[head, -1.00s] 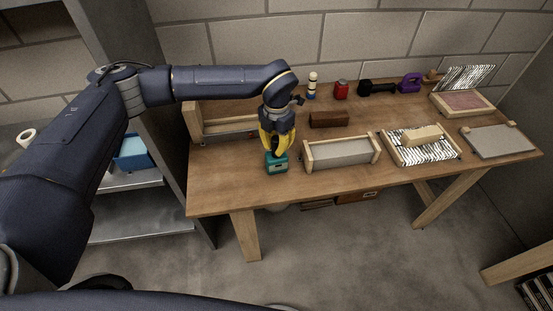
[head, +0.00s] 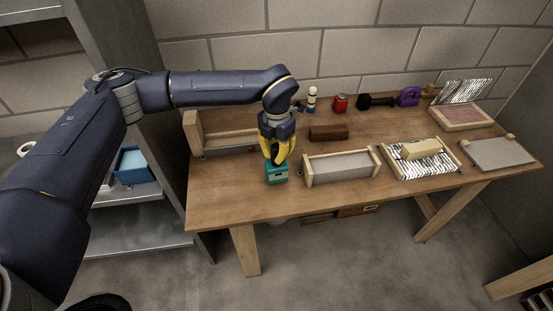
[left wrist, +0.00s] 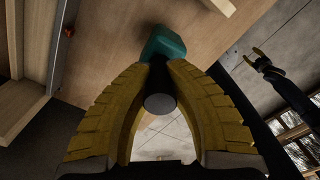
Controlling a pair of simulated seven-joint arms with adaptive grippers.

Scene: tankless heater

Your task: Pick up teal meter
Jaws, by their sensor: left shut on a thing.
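The teal meter (head: 277,174) is a small boxy thing at the left part of the wooden table's front in the head view. My left gripper (head: 277,160) points down at it, with its yellow fingers shut on its upper part. In the left wrist view the teal meter (left wrist: 165,44) shows beyond the fingertips of my left gripper (left wrist: 158,75). A dark round part shows between these fingers. I cannot tell whether the meter touches the table. My right gripper (left wrist: 259,58) shows small at the right of the left wrist view, its two yellow fingers apart and empty.
A grey tray with wooden ends (head: 341,167) stands just right of the meter. A brown block (head: 328,132) lies behind it. A wooden-framed holder (head: 222,140) is at the back left. A red canister (head: 340,103) and a purple thing (head: 408,97) stand along the wall.

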